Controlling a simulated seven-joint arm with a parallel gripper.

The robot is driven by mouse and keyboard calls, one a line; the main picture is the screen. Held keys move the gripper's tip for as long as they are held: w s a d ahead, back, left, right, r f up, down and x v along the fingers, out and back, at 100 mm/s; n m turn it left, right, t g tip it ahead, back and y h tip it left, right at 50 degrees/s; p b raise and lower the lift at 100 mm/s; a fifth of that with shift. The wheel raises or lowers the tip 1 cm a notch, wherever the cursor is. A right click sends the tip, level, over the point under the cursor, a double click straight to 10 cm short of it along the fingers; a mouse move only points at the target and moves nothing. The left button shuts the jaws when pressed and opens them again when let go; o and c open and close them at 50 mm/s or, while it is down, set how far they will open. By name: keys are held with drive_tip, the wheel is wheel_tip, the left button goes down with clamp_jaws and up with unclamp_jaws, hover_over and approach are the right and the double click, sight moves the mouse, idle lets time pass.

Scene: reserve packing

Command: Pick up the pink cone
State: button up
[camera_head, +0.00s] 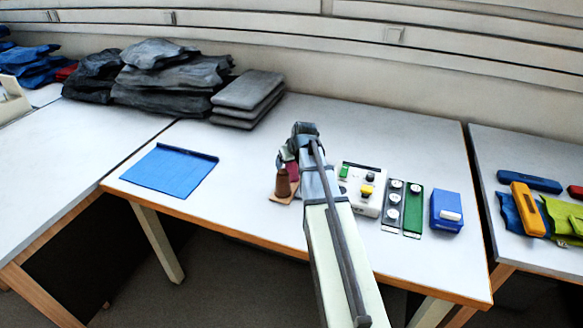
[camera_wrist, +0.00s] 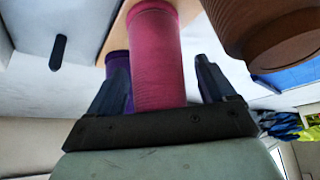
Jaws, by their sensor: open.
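The pink cone (camera_wrist: 155,60) stands between the two fingers of my gripper (camera_wrist: 161,70) in the wrist view. The fingers are apart, one on each side of it, with a visible gap at the right finger. In the head view a small part of the pink cone (camera_head: 292,173) shows beside my arm, and my gripper (camera_head: 289,158) is mostly hidden there. A brown cone (camera_head: 283,183) stands close in front of it; it also shows large at the upper right of the wrist view (camera_wrist: 275,35).
A purple cone (camera_wrist: 117,68) is beside the pink one. The cones stand on a wooden board (camera_head: 277,198). A blue mat (camera_head: 170,172) lies left, with clear table between.

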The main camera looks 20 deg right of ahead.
drive_tip(key=c, duration=1.2)
wheel_tip(320, 180, up, 10)
drive_tip(key=d+n+y, duration=0.1)
drive_tip(key=d+n, duration=0.1)
drive_tip(key=d, duration=0.1)
drive_tip(key=s+d+n+y, duration=0.1)
drive_tip(key=d+n, duration=0.1)
drive_tip(key=d, duration=0.2)
drive_tip(key=d+n+y, duration=0.1)
drive_tip(key=d+n, duration=0.1)
drive_tip(key=d, duration=0.1)
drive_tip(key=shift+s+d+g, duration=0.2)
drive_tip(key=shift+g, duration=0.2)
idle(0.4)
